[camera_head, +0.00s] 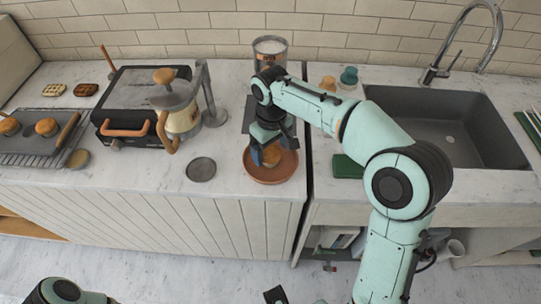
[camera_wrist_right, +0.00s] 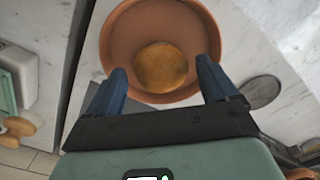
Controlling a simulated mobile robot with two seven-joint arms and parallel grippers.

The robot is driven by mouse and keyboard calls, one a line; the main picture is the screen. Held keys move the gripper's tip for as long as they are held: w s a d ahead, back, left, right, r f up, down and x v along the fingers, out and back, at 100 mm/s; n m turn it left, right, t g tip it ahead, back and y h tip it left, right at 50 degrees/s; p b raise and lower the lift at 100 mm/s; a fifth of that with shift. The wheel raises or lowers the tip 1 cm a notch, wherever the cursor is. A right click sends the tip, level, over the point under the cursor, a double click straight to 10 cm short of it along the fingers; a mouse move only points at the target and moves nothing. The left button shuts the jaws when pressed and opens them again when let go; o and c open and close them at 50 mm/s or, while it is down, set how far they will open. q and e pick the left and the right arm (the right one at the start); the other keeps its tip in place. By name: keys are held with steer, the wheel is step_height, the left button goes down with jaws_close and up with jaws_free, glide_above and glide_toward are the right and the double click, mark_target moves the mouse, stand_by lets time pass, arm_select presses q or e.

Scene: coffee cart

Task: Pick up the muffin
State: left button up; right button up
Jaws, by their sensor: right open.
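A round golden-brown muffin (camera_head: 272,155) sits on a terracotta plate (camera_head: 284,176) near the front edge of the counter. In the right wrist view the muffin (camera_wrist_right: 161,67) lies inside the plate (camera_wrist_right: 128,27), between the two blue fingers of my right gripper (camera_wrist_right: 162,74). In the head view my right gripper (camera_head: 265,155) points down over the plate, and its fingers partly hide the muffin. It is open, with a gap on each side of the muffin.
A press or grill (camera_head: 135,95) and a kettle (camera_head: 178,110) stand left of the plate. A dark round coaster (camera_head: 201,169) lies nearer. A glass canister (camera_head: 270,50) stands behind. A tray (camera_head: 28,143) holds more buns. The sink (camera_head: 440,125) is on the right.

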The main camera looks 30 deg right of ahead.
mark_target(270, 150)
steer(key=shift+f, duration=1.55)
steer(key=shift+w, duration=0.1)
steer(key=c, duration=1)
arm_select(q)
steer(key=shift+f, duration=0.2)
steer(key=r+p, duration=0.1)
steer(key=w+r+p, duration=0.1)
steer(key=r+p, duration=0.1)
steer(key=w+r+p, duration=0.1)
steer(key=r, duration=0.1)
steer(key=shift+r+p, duration=0.2)
steer(key=shift+p, duration=0.15)
arm_select(e)
step_height(270, 150, up, 20)
